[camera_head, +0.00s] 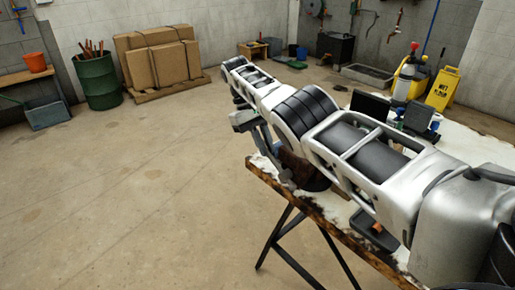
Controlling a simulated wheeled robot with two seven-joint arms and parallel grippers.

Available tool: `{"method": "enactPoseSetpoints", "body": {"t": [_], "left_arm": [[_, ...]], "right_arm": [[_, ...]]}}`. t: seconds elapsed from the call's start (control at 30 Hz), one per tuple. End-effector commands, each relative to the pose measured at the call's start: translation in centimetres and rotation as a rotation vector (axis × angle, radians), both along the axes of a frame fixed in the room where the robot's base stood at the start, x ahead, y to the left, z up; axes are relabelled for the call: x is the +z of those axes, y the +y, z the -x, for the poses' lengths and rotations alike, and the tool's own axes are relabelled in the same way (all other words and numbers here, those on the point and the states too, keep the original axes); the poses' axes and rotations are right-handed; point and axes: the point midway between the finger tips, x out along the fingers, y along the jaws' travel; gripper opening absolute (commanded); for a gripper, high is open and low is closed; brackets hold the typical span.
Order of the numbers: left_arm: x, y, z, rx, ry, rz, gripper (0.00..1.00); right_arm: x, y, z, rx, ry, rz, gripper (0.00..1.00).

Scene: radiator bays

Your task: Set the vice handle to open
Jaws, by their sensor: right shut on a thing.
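My right arm reaches from the lower right across the table, and my right gripper (239,98) is at its far end, beside the grey-green vice (243,119) at the table's left edge. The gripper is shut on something. The fingertips are small and dark, and my arm hides much of the vice. I cannot make out the handle or its angle; the thing in the jaws is probably the handle. My left gripper is not in view.
The worn workbench (264,175) stands on dark folding legs. A green barrel (97,80) and cartons (160,65) stand far left. The floor between is clear.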

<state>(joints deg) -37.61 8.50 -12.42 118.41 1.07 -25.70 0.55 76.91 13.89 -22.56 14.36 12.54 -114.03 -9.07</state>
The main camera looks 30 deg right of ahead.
Motion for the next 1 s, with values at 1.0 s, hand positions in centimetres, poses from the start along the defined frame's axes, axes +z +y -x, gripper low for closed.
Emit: {"method": "enactPoseSetpoints", "body": {"t": [1.0], "left_arm": [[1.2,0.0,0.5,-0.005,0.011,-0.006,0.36]], "right_arm": [[2.0,-0.8,0.0,-0.012,-0.008,0.013,0.33]]}}
